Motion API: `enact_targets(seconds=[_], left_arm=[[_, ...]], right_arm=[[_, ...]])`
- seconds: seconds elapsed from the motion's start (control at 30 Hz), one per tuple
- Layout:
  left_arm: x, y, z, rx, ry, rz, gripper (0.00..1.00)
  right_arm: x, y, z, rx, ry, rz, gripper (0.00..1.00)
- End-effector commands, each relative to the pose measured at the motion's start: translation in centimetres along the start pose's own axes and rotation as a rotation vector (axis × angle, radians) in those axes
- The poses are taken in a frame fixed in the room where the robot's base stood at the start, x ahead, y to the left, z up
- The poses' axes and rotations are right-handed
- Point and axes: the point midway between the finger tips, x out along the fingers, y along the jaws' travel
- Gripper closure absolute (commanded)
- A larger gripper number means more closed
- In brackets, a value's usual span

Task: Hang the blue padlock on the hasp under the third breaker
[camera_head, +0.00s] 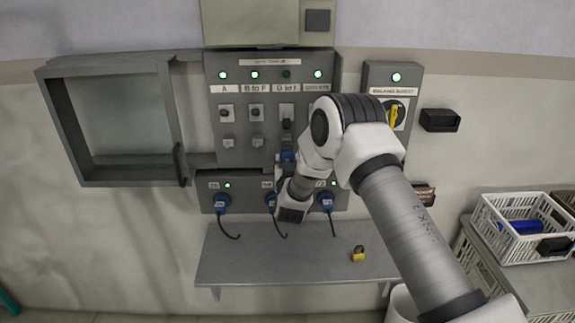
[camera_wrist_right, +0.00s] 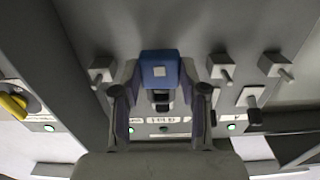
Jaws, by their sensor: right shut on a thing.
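My right gripper (camera_wrist_right: 160,90) is shut on the blue padlock (camera_wrist_right: 158,68), which sits between its two fingers. In the head view the padlock (camera_head: 287,156) shows as a small blue patch just below the third breaker (camera_head: 287,113), close to the panel face. The third breaker's lamp is dark; the other lamps in the row are green. The hasp under the third breaker is hidden by the padlock and gripper. I cannot tell whether the shackle is through it. Neighbouring hasps (camera_wrist_right: 220,67) show bare in the right wrist view. My left gripper is not in view.
Below the panel, blue plugs (camera_head: 222,203) with hanging cables sit above a grey shelf (camera_head: 235,265). A yellow padlock (camera_head: 358,254) lies on the shelf. A white basket (camera_head: 490,230) with a blue item stands at right.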

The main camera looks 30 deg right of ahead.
Motion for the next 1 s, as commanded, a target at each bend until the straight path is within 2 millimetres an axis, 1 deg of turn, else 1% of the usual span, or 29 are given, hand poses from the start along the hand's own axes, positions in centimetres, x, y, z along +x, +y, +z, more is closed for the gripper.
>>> enact_targets(seconds=[0.2, 0.63, 1.0], left_arm=[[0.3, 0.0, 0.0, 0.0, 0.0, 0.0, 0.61], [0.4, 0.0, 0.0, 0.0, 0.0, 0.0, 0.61], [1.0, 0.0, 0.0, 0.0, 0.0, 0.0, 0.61]], right_arm=[[0.6, 0.0, 0.0, 0.0, 0.002, 0.0, 0.99], [0.8, 0.0, 0.0, 0.0, 0.001, 0.0, 0.99], [1.9, 0.0, 0.0, -0.001, 0.001, 0.0, 0.99]])
